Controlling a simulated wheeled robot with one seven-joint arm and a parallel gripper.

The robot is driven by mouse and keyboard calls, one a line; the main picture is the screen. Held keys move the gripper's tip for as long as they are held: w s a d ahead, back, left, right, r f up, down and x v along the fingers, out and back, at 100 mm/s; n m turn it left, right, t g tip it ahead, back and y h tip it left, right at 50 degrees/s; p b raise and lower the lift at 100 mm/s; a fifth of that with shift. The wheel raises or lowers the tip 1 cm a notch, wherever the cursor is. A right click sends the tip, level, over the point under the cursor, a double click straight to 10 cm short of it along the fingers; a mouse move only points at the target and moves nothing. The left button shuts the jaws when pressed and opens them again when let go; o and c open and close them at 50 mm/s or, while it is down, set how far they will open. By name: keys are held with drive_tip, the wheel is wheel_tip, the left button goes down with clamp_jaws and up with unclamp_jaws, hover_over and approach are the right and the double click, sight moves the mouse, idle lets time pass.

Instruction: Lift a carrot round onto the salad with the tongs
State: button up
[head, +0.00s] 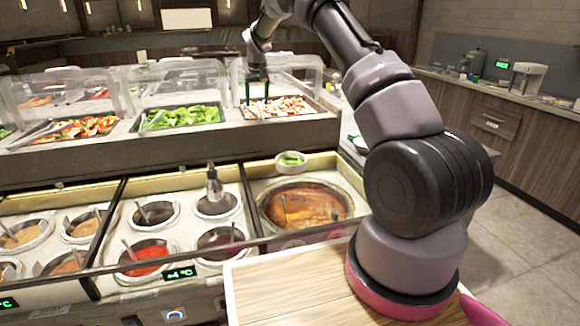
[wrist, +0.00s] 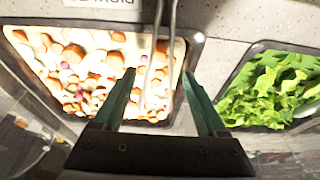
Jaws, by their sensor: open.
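My gripper (head: 256,80) is above the right-hand food tray in the head view. In the wrist view its two green fingers (wrist: 158,74) are spread wide. The metal tongs (wrist: 166,50) lie between the fingers, with a gap on each side, and run over the tray. The tray (wrist: 194,55) holds many orange and pale rounds, which look like carrot rounds (wrist: 75,55), with some purple bits. It also shows in the head view (head: 318,112). A small green-topped bowl (head: 291,158), perhaps the salad, stands on the ledge behind the soup pot.
A lettuce tray (wrist: 265,90) sits beside the carrot tray; it shows in the head view too (head: 185,117). Clear guards (head: 183,80) stand over the trays. Sauce wells with ladles (head: 145,255) and a soup pot (head: 305,205) are in front. A wooden board (head: 290,295) is clear.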

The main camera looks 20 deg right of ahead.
drive_tip(key=shift+x, duration=2.4)
drive_tip(key=c, duration=0.7)
drive_tip(key=shift+r, duration=0.1)
wheel_tip(320, 180, up, 12)
